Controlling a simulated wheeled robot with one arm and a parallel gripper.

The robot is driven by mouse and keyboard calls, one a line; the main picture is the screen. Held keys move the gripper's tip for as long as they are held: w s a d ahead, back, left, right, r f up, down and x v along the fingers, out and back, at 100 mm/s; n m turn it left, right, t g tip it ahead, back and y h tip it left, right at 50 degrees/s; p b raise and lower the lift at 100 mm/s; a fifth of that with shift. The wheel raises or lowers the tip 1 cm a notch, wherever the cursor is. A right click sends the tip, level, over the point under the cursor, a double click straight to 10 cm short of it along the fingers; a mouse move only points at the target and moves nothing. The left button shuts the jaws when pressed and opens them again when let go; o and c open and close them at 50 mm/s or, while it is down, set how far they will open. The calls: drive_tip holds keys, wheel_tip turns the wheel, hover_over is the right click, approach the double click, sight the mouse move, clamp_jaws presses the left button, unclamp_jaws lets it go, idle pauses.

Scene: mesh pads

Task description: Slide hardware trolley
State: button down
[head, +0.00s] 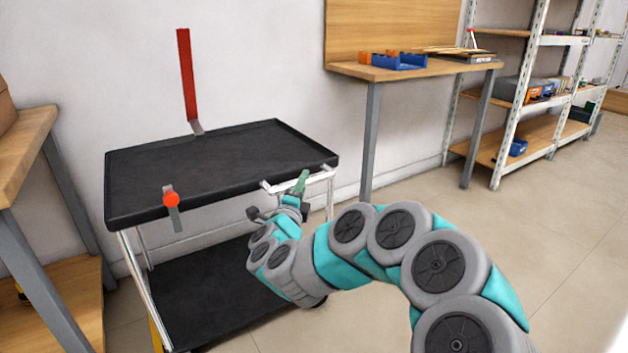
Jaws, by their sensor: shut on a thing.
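The hardware trolley (225,160) has a black upper tray, a black lower shelf (215,295) and bright metal legs. It stands against the pale wall, left of centre. A white handle (318,179) sticks out at the tray's right end. My gripper (301,184) is at this handle and shut on it; my arm reaches in from the lower right. The arm hides part of the lower shelf and the trolley's near right leg. The upper tray is bare.
A red upright bar (187,75) stands behind the tray, and a red-topped marker (172,198) is at its front edge. A wooden bench (25,150) stands close at left. A workbench (410,70) with blue bins and shelving (540,95) stand at right. Floor at right is clear.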

drive_tip(key=shift+a, duration=0.3)
drive_tip(key=c, duration=0.9)
unclamp_jaws()
drive_tip(key=shift+o, duration=1.1)
drive_tip(key=shift+d, duration=0.1)
drive_tip(key=v, duration=0.7)
drive_tip(key=shift+s, duration=0.4)
drive_tip(key=shift+s, duration=0.1)
